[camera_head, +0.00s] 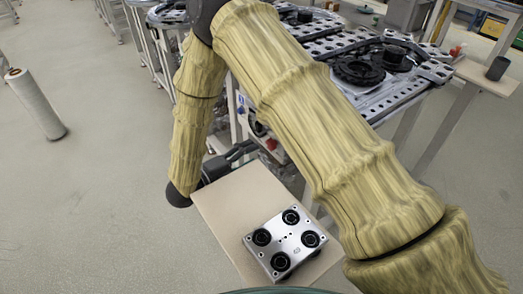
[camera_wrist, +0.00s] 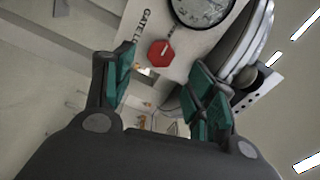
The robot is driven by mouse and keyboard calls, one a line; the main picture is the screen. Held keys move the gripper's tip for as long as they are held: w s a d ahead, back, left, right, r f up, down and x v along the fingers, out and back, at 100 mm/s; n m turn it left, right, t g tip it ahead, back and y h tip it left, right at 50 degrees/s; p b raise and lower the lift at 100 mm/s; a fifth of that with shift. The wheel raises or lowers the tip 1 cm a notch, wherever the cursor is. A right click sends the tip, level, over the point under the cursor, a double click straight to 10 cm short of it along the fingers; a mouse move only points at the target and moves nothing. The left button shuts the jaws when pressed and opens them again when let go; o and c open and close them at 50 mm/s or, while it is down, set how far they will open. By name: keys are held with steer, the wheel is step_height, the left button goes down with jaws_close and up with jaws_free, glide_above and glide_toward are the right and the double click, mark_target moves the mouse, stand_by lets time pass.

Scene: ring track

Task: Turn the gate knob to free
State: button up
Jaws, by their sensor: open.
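The gate knob (camera_wrist: 160,53) is a red octagon with a small pale mark, on a light panel (camera_wrist: 140,42) in the wrist view. Lettering beside it begins "GATE"; the rest is hidden behind a finger. My gripper (camera_wrist: 162,82) is open, with teal pads on both sides. The knob lies between and just beyond the fingertips, and no contact shows. In the head view my gripper (camera_head: 246,150) is dark and reaches toward a small red part (camera_head: 271,144) under the track table. Which setting the knob's mark points at cannot be read.
A round dial (camera_wrist: 200,8) sits close above the knob. In the head view, the perforated track table (camera_head: 330,42) stands over the panel. A beige board (camera_head: 218,195) bearing a metal plate with black rings (camera_head: 285,240) lies below. Open floor is at left, with a white roll (camera_head: 35,103).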

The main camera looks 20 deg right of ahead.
steer(key=shift+v, duration=2.7)
